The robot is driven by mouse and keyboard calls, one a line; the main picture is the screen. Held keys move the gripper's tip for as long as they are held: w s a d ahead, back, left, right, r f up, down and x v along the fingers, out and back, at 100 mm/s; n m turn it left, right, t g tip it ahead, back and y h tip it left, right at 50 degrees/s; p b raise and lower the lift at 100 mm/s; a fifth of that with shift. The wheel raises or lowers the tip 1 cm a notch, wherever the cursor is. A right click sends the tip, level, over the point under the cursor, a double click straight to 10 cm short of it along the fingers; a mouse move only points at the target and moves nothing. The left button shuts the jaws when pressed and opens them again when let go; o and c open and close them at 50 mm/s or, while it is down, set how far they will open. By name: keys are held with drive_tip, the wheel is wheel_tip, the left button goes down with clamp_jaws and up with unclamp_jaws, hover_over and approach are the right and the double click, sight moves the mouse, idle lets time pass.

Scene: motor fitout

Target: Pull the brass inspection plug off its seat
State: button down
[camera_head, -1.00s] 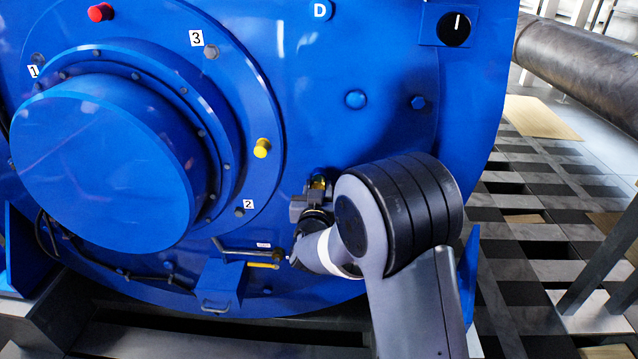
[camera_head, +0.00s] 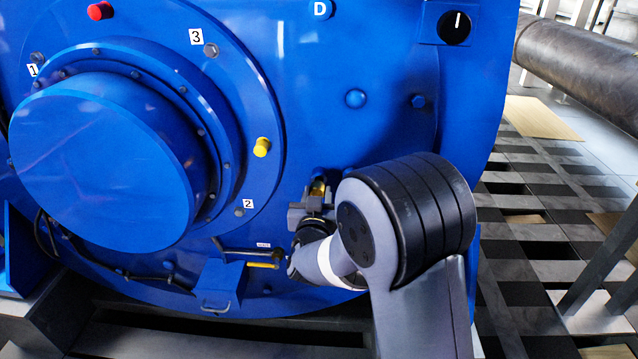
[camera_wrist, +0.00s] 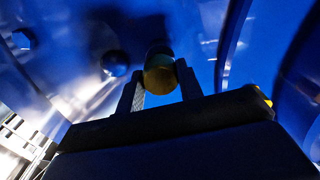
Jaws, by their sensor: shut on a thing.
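The brass inspection plug (camera_head: 317,187) shows just above my gripper on the lower right of the blue motor face (camera_head: 350,60). In the wrist view the plug (camera_wrist: 160,79) is a round brass end between my two fingertips, with a darker round part behind it. My gripper (camera_head: 312,203) is shut on the plug. It also shows in the wrist view (camera_wrist: 160,84), with one finger on each side of the plug. I cannot tell from these views whether the plug touches its seat, as its far end is hidden.
A yellow knob (camera_head: 262,147), a red knob (camera_head: 100,11) and a black dial (camera_head: 454,28) sit on the motor. A blue box with a handle (camera_head: 217,288) and a yellow lever (camera_head: 262,265) are below left of my gripper. A large pipe (camera_head: 585,75) lies at the right.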

drive_tip(key=shift+s, duration=1.65)
drive_tip(key=s, duration=2.2)
drive_tip(key=shift+a+b, duration=0.3)
drive_tip(key=shift+a, duration=0.1)
